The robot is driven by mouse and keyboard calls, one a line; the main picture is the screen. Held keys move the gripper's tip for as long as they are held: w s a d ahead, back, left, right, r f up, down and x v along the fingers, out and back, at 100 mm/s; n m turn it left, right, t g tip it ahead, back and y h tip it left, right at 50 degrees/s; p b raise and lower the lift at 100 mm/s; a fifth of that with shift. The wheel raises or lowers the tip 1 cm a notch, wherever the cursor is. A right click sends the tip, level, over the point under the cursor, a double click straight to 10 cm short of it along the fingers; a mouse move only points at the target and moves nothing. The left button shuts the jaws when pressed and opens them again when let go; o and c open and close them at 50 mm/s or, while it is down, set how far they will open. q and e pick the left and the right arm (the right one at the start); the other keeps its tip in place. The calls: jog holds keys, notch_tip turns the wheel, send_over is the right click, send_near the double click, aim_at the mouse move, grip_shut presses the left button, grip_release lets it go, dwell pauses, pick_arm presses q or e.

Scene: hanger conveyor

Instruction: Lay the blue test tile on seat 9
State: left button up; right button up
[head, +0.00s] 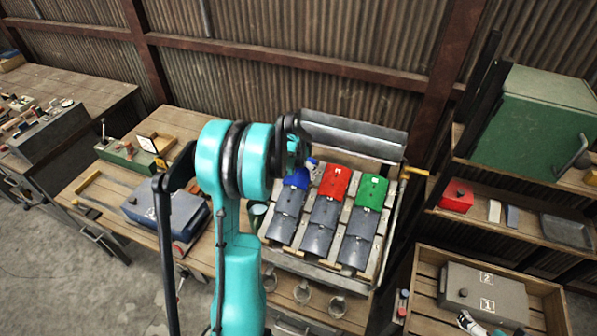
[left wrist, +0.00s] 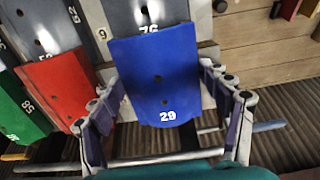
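The blue test tile (head: 297,178), marked 29 in the left wrist view (left wrist: 158,75), lies at the top of the left column of the rack (head: 330,278). Its edge overlaps a grey tile marked 76 (left wrist: 145,14). A 9 shows on the rail (left wrist: 102,33) beside that overlap; the seat surface under the blue tile is hidden. My left gripper (left wrist: 164,88) has its fingers spread at either side of the blue tile, with narrow gaps seeming to show. In the head view the left gripper (head: 303,163) is partly hidden by its own arm.
A red tile (head: 335,181) and a green tile (head: 372,192) top the neighbouring columns, close beside the blue one. Grey tiles (head: 318,238) fill the rows below. A raised metal panel (head: 352,135) stands behind the rack. A green cabinet (head: 535,122) stands on shelves at right.

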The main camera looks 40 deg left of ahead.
pick_arm(q)
jog(key=o, duration=0.3)
jog(key=v, duration=1.2)
